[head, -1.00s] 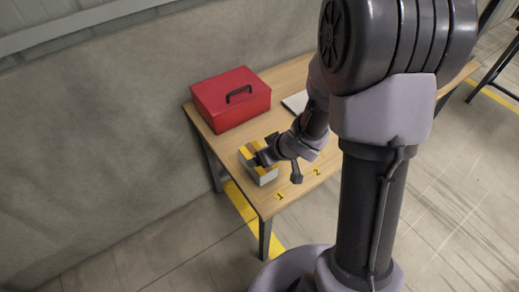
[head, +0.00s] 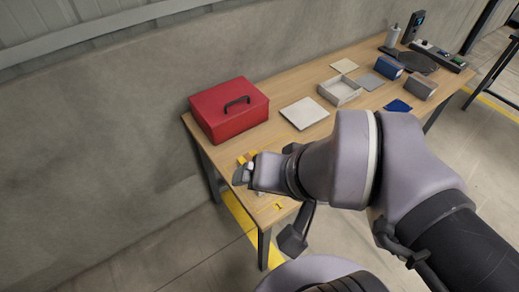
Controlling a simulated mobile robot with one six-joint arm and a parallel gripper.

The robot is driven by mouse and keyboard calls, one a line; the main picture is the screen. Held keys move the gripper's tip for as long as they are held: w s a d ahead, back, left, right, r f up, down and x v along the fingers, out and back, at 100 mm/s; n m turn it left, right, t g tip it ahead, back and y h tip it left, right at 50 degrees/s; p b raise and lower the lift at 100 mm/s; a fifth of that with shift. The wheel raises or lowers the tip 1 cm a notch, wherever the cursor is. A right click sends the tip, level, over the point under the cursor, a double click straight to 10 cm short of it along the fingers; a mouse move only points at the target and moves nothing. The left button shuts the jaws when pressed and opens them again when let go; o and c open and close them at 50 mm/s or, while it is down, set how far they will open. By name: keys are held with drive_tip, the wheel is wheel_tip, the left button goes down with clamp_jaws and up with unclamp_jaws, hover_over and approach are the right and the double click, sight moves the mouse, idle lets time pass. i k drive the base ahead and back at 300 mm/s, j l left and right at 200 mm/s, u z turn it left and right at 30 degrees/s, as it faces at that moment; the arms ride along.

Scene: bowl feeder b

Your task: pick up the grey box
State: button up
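A small grey box (head: 422,87) with a brownish top stands toward the right end of the table, beside a blue box. My gripper (head: 243,174) is far from it, at the table's left front corner. It is over a small box with yellow stripes (head: 247,157), which my gripper and wrist mostly cover. The fingers are too small and hidden to tell whether they are open or shut, or whether they touch the striped box.
The wooden table (head: 325,139) carries a red case (head: 229,112), a white panel (head: 304,113), an open tray (head: 341,90), a blue box (head: 387,67), a dark round plate (head: 416,63) and a spray bottle (head: 393,36). A wall (head: 90,130) runs behind.

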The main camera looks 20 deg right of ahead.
sight(422, 86)
drive_tip(key=z, duration=1.7)
